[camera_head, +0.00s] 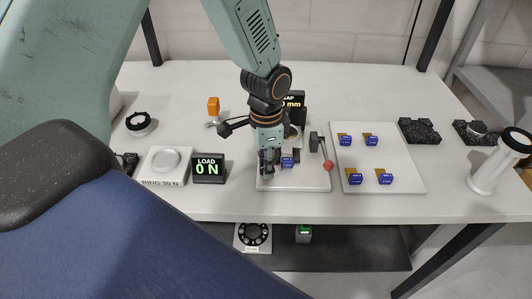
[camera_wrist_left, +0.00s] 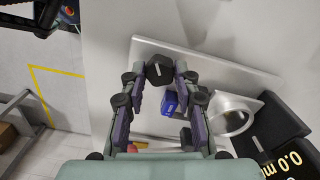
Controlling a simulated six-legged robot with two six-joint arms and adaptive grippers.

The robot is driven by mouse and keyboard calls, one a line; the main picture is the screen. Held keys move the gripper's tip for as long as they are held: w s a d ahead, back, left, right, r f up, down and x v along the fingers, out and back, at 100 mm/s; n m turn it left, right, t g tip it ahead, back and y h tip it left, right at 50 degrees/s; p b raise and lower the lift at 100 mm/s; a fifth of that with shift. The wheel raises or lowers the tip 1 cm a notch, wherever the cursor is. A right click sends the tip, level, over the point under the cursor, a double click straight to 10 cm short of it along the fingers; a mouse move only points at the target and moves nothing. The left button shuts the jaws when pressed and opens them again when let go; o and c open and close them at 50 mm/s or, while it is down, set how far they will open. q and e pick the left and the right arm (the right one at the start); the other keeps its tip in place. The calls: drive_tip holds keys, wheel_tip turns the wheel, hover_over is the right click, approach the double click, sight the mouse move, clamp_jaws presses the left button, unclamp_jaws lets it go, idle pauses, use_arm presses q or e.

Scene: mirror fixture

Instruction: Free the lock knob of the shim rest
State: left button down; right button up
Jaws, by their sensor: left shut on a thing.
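My left gripper (camera_head: 268,168) reaches down over the left part of a pale fixture plate (camera_head: 310,180). In the left wrist view, the fingertips of this gripper (camera_wrist_left: 160,74) are shut on a black, many-sided knob (camera_wrist_left: 159,67), one finger on each side. The knob sits at the edge of the plate (camera_wrist_left: 215,65). A small blue block (camera_head: 288,162) is on the fixture beside the gripper; it also shows between the fingers in the left wrist view (camera_wrist_left: 169,104). In the head view the gripper hides the knob. My right gripper is not in view.
A black gap display (camera_head: 294,98) stands behind the fixture. A red-ended lever (camera_head: 327,165) is at its right. A white tray (camera_head: 400,160) holds several blue-and-yellow blocks. A load display (camera_head: 208,168) reads 0 N beside a white ring pad (camera_head: 165,178).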

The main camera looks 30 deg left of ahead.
use_arm(q)
drive_tip(key=n+p, duration=0.4)
drive_tip(key=n, duration=0.2)
drive_tip(key=shift+s+r, duration=0.1)
drive_tip(key=shift+s, duration=0.05)
drive_tip(key=n+p, duration=0.2)
drive_tip(key=n, duration=0.2)
drive_tip(key=shift+p, duration=0.35)
drive_tip(key=shift+n+p, duration=0.4)
drive_tip(key=shift+n, duration=0.6)
drive_tip(key=c, duration=1)
unclamp_jaws()
drive_tip(key=r, duration=1.1)
drive_tip(key=shift+w+r, duration=0.2)
drive_tip(key=shift+r, duration=0.2)
